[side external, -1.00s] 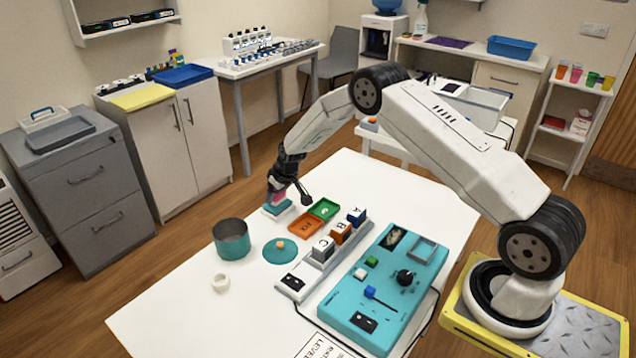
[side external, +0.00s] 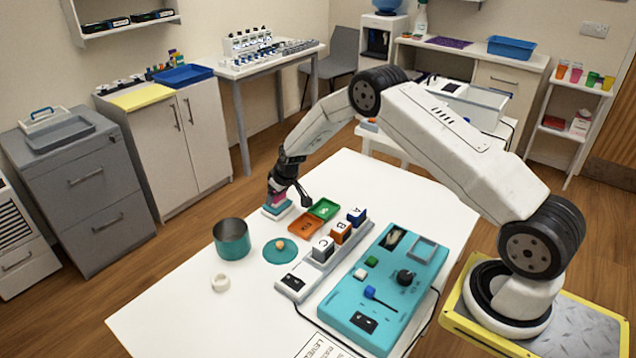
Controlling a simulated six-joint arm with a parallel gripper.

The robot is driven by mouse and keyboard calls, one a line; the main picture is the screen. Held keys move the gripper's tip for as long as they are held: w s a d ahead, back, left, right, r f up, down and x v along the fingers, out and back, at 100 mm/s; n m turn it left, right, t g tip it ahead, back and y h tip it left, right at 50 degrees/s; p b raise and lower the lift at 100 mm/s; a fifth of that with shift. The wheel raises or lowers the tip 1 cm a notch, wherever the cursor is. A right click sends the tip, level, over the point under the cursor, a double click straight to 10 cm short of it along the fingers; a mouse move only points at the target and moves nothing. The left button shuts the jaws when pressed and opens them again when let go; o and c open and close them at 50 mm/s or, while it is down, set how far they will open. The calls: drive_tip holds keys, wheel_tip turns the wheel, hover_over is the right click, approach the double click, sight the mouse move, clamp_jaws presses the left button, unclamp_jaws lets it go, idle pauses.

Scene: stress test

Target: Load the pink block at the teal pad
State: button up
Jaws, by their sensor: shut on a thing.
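The pink block (side external: 279,199) is between the fingers of my gripper (side external: 280,201), low at the far left part of the white table. My gripper points down and is shut on it; the dark fingers hide part of the block. The teal pad (side external: 277,209) sits on a small white base directly under the block. I cannot tell whether the block touches the pad. A flat round teal disc (side external: 270,254) with a small orange piece on it lies nearer the camera.
Right of my gripper are a green tray (side external: 324,208) and an orange tray (side external: 301,227). Lettered blocks (side external: 341,232) and a teal control panel (side external: 386,287) fill the middle right. The table's near left is clear.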

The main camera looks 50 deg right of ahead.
drive_tip(key=shift+f, duration=0.6)
idle(1.1)
drive_tip(key=shift+r, duration=3.55)
drive_tip(key=shift+s+a+r, duration=0.15)
drive_tip(key=shift+a+r, duration=0.15)
drive_tip(key=shift+r, duration=0.05)
drive_tip(key=s+a+r, duration=0.5)
drive_tip(key=s+r, duration=0.1)
drive_tip(key=s, duration=0.2)
drive_tip(key=s+a+r, duration=0.6)
drive_tip(key=s, duration=0.3)
drive_tip(key=shift+a+r, duration=0.2)
drive_tip(key=shift+r, duration=0.15)
